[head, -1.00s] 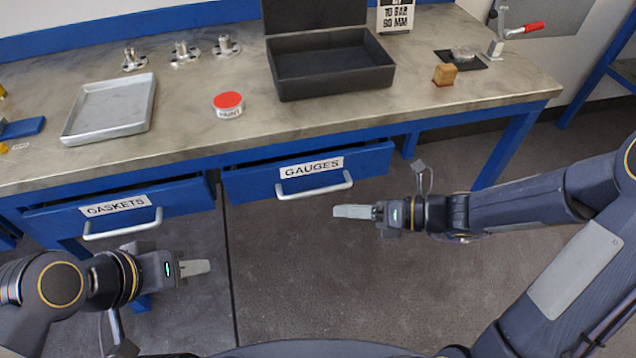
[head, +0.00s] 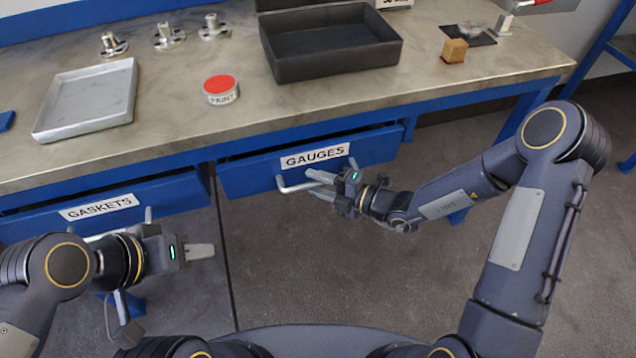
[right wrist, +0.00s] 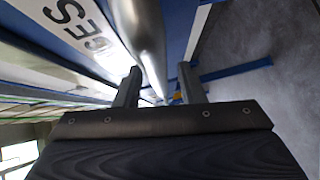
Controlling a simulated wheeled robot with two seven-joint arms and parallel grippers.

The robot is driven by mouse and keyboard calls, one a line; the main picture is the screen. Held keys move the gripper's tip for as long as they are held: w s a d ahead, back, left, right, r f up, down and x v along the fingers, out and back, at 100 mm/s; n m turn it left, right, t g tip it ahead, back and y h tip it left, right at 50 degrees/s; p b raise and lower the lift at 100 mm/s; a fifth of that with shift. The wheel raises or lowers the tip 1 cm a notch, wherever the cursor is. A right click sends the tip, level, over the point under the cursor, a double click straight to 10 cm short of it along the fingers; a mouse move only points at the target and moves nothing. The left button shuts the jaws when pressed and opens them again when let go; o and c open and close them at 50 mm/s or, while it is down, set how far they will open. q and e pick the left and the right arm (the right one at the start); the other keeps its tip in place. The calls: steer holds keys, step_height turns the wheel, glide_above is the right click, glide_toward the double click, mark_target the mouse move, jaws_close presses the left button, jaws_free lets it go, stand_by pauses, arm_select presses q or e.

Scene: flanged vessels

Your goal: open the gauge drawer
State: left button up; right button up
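The gauges drawer (head: 240,178) is a blue drawer under the bench with a white GAUGES label (head: 315,156) and a silver bar handle (head: 290,188). It looks nearly closed. My right gripper (head: 318,184) is at the right part of this handle. In the right wrist view, the handle (right wrist: 148,40) runs between the two parted fingers of the gripper (right wrist: 158,85), with gaps visible on both sides. My left gripper (head: 208,250) is in front of the gaskets drawer (head: 150,200), away from the gauges drawer; its finger spacing cannot be made out.
The floor before the gauges drawer is clear.

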jaws_close()
arm_select(q)
steer(key=shift+r, duration=0.1)
stand_by(0.4)
